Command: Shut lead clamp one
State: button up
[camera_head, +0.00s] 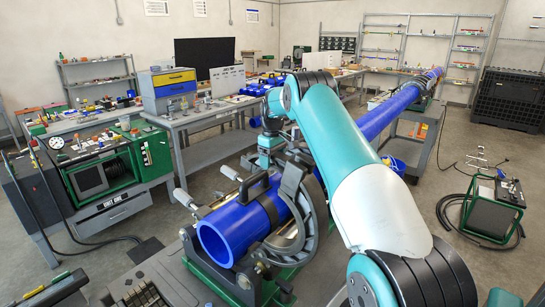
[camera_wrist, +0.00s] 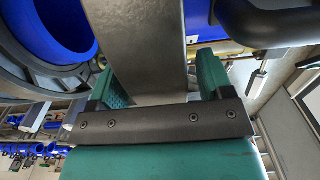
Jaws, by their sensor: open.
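A blue pipe (camera_head: 228,226) lies in the green-based fusion machine at the front centre. A curved dark grey clamp half (camera_head: 312,215) stands up beside the pipe on its right; I cannot tell which numbered clamp it is. Metal handles (camera_head: 184,198) stick out on the pipe's left. My gripper (camera_head: 266,160) hangs above the pipe, behind the clamp half. In the wrist view its teal fingers (camera_wrist: 160,68) are apart, with a flat grey bar (camera_wrist: 148,40) between them. I cannot tell whether they touch it. A grey ring (camera_wrist: 38,68) around blue pipe (camera_wrist: 58,28) shows at left.
A long blue pipe (camera_head: 385,112) runs to the back right. A green-framed unit (camera_head: 110,172) stands on a cart at left. A grey workbench (camera_head: 205,118) is behind. A green-framed box (camera_head: 494,205) with black hose lies on the right floor. A curved black handle (camera_wrist: 262,25) is close in the wrist view.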

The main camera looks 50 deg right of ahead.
jog(key=shift+f, duration=0.2)
jog(key=shift+c, duration=0.2)
jog(key=c, duration=0.7)
jog(key=shift+w+f+g+p, duration=0.5)
jog(key=shift+w+f+p, duration=0.1)
jog(key=shift+p, duration=0.25)
jog(key=shift+w+f+g, duration=0.2)
jog(key=shift+f+g, duration=0.1)
jog(key=shift+f, duration=0.2)
